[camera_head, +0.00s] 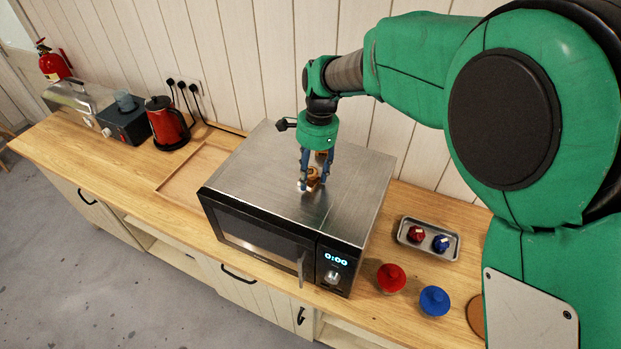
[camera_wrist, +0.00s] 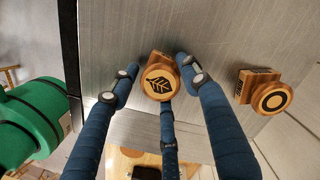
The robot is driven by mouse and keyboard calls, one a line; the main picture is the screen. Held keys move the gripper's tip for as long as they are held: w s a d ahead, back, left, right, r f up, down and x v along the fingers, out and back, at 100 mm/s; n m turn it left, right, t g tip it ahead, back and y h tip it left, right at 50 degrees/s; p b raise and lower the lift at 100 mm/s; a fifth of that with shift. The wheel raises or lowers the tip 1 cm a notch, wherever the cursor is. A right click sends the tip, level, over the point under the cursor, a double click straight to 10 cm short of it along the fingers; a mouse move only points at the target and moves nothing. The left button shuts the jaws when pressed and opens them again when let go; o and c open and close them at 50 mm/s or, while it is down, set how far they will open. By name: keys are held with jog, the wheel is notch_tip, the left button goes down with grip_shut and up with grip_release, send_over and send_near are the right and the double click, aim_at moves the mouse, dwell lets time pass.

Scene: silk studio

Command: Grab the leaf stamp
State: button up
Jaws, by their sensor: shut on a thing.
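The leaf stamp (camera_wrist: 160,78) is a wooden block with a round face bearing a dark leaf, on top of the microwave (camera_head: 262,182). In the wrist view my gripper's blue fingers (camera_wrist: 161,92) close around it, one on each side and one below. In the head view my gripper (camera_head: 313,182) points down over the microwave top with the brown stamp between its fingertips. I cannot tell whether the stamp is clear of the metal. A second wooden stamp with a ring mark (camera_wrist: 273,97) lies to the right, outside the fingers.
A metal tray (camera_head: 428,252) with a red and a blue stamp-like piece stands right of the microwave. A red pot (camera_head: 391,277) and a blue pot (camera_head: 434,299) stand in front of it. A red kettle (camera_head: 166,122) is at the left. The wooden tray (camera_head: 188,172) looks empty.

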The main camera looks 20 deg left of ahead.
aim_at(310, 174)
jog(key=shift+r, duration=0.1)
jog(key=shift+r, duration=0.4)
notch_tip(310, 174, up, 3)
jog(key=shift+s+d+f, duration=0.1)
jog(key=shift+f, duration=0.1)
jog(key=s+d, duration=0.3)
jog(key=s, duration=0.1)
jog(key=s+d+r, duration=0.1)
jog(key=s+d, duration=0.3)
jog(key=s+d+b, duration=0.1)
jog(key=s+d, duration=0.2)
jog(key=s, duration=0.1)
jog(key=shift+d+r, duration=0.15)
jog(key=shift+r, duration=0.05)
jog(key=shift+w, duration=0.2)
